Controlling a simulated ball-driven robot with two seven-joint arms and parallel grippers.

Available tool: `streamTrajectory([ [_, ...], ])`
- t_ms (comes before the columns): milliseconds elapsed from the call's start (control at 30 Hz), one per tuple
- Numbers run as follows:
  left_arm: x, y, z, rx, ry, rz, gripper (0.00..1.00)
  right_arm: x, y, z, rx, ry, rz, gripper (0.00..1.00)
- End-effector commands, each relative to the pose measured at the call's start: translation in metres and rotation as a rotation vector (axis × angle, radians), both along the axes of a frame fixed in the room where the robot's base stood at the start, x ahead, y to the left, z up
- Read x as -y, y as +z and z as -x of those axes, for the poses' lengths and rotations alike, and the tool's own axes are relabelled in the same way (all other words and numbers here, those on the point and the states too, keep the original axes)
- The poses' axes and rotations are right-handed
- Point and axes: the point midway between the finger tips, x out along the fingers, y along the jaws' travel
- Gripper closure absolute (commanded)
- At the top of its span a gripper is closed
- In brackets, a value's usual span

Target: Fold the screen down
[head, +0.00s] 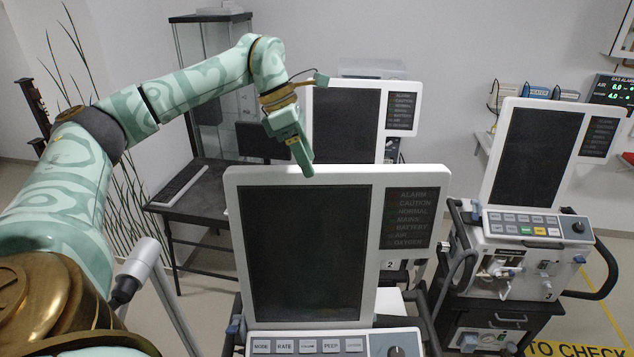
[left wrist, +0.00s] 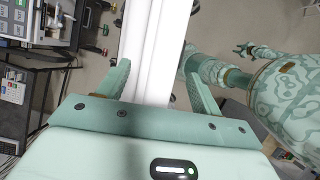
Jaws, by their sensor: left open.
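The nearest screen (head: 308,250) is a dark panel in a white frame, standing upright above its ventilator's button panel (head: 330,343). My left gripper (head: 307,168) points down at the middle of this screen's top edge. In the left wrist view the white edge of the screen (left wrist: 156,45) runs between the two spread fingers of my left gripper (left wrist: 160,80). The gripper is open, with gaps beside the edge. My right gripper (left wrist: 244,48) shows small and far off in the left wrist view, and its jaws are too small to read.
A second ventilator screen (head: 345,120) stands upright behind the nearest one. A third ventilator (head: 515,265), its screen (head: 535,160) upright, stands to the right. A dark desk (head: 195,205) with a keyboard is at the back left. Floor shows between the machines.

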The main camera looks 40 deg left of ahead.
Motion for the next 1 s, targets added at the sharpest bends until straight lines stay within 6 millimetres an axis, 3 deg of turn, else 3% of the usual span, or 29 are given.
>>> streamTrajectory([
  [100,0.010,-0.023,-0.004,-0.003,-0.003,-0.001,0.35,-0.009,0.002,0.001,-0.002,-0.003,-0.012,0.64],
  [300,0.021,-0.048,-0.008,0.000,-0.001,0.000,0.35,-0.022,0.004,0.001,-0.002,-0.003,-0.027,0.64],
  [667,0.024,-0.055,-0.010,0.002,-0.001,0.001,0.35,-0.015,0.004,0.000,0.000,-0.001,-0.019,0.64],
  [767,0.024,-0.055,-0.010,0.001,-0.001,0.001,0.57,-0.014,0.004,0.000,0.000,-0.001,-0.018,0.64],
  [900,0.023,-0.055,-0.010,0.002,-0.002,0.001,0.96,-0.013,0.005,0.000,0.001,-0.001,-0.016,0.64],
  [1000,0.023,-0.054,-0.010,0.004,-0.002,0.000,0.97,-0.011,0.005,-0.001,0.002,-0.001,-0.014,0.64],
])
